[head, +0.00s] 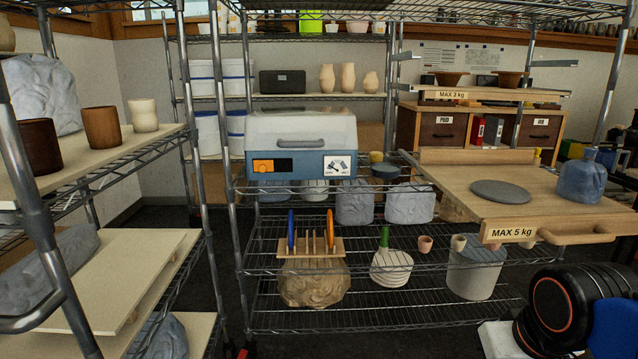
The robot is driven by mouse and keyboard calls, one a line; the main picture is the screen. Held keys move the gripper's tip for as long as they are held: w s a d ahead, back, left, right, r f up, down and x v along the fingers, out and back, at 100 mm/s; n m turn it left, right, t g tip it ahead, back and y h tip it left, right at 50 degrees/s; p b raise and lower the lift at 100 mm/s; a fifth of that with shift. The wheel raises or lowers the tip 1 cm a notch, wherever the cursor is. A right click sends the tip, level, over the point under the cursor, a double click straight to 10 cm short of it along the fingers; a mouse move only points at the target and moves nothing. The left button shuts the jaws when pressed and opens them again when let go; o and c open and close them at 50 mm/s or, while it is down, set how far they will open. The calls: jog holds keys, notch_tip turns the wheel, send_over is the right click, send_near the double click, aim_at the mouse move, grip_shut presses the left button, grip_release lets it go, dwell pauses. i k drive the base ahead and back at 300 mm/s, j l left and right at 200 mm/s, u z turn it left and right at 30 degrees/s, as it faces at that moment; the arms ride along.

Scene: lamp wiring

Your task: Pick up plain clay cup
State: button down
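Several cups are in the head view, and I cannot tell for certain which is the plain clay cup. On the left shelf stand a dark brown cup (38,146), a mid-brown cup (102,127) and a cream cup (143,115), all upright in a row. Small terracotta cups, a left one (425,245) and a right one (458,242), are on the middle wire rack, beside a white ribbed pot with a green top (391,265). Part of my arm shows at the lower right, away from all these cups. My gripper's fingers are not in view.
A pull-out wooden board (560,212) marked MAX 5 kg juts out at the right, bearing a grey disc (500,191) and a blue-grey wrapped lump (582,178). Metal posts (30,215) frame the left shelf. Dark floor shows between the racks.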

aim_at(39, 136)
jog(key=u, duration=0.55)
jog(key=i+l+u, duration=0.1)
jog(key=u, duration=0.4)
jog(key=l+u, duration=0.35)
jog(key=u, duration=0.15)
jog(key=i+l+u, duration=0.1)
jog(key=l+u, duration=0.2)
jog(key=u, duration=0.2)
jog(key=l, duration=1)
